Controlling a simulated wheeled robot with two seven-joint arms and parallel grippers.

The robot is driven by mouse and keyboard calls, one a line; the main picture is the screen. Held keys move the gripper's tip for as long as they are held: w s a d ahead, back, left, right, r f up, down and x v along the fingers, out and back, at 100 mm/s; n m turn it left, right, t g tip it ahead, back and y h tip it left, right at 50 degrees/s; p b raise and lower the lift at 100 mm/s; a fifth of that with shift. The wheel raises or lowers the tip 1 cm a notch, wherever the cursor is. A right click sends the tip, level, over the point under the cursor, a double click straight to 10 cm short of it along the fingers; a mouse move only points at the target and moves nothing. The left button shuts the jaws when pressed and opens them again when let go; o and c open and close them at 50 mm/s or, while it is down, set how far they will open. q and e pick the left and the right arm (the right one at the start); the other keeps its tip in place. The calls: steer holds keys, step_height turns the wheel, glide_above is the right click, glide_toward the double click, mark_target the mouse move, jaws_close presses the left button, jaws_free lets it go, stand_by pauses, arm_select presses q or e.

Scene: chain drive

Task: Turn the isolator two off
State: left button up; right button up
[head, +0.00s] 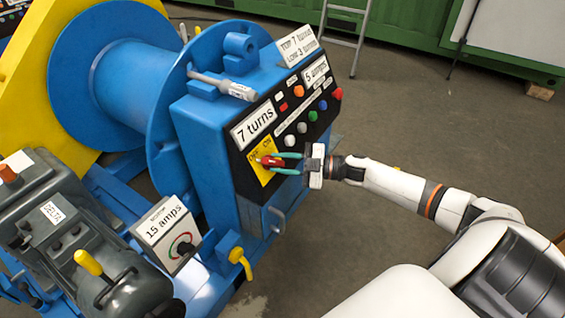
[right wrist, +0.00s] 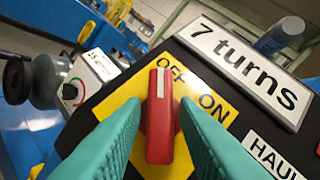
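The isolator's red handle (head: 271,161) sits on a yellow plate (head: 257,171) marked OFF and ON, low on the sloping black panel. In the right wrist view the red handle (right wrist: 162,118) stands upright, its white line pointing up at the OFF mark, with ON to its right. No "two" label is readable. My right gripper (head: 282,163) is at the handle, its teal fingers (right wrist: 158,120) on either side of it. The fingers are apart, with a gap visible at the left; contact on the right cannot be told. My left gripper is out of view.
A "7 turns" sign (head: 254,124) and several coloured buttons lie further up the panel. A grey tool (head: 224,86) rests on the blue housing. A "15 amps" box with a dial (head: 166,232) stands at lower left. Open floor lies right of the housing.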

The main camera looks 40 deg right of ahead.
steer(key=shift+o, duration=0.8)
steer(key=shift+s+d, duration=0.15)
steer(key=shift+d, duration=0.05)
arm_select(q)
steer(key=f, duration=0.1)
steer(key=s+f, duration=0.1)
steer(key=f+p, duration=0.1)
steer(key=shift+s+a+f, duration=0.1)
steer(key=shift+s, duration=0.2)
arm_select(e)
steer(key=v, duration=1.1)
steer(key=shift+s+d, duration=0.15)
steer(key=shift+s, duration=0.05)
